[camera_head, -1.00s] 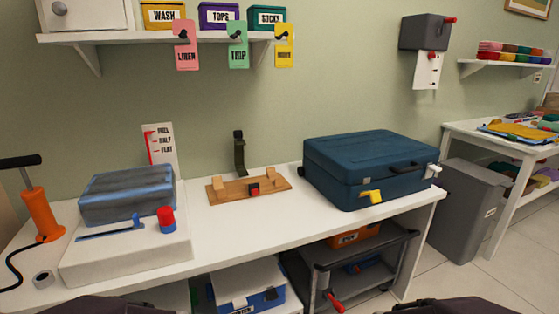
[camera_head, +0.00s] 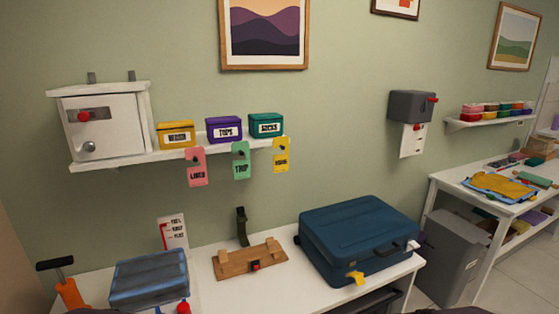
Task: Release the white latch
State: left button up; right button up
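The white latch (camera_head: 413,245) is a small pale piece at the right front corner of the blue suitcase (camera_head: 350,232). It is small in the head view, and I cannot tell its exact position. The suitcase is closed and lies flat on the white bench. A yellow latch (camera_head: 355,278) hangs on its front left part, and a dark handle sits between the two latches. Neither gripper is in view. Only dark edges, apparently of my own arms, show at the bottom of the picture.
A white cabinet (camera_head: 104,126) and colored boxes sit on the shelf above. A grey bin (camera_head: 450,260) stands right of the bench.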

aim_at(411, 246)
jog(key=z, duration=0.75)
jog(key=i, duration=0.25)
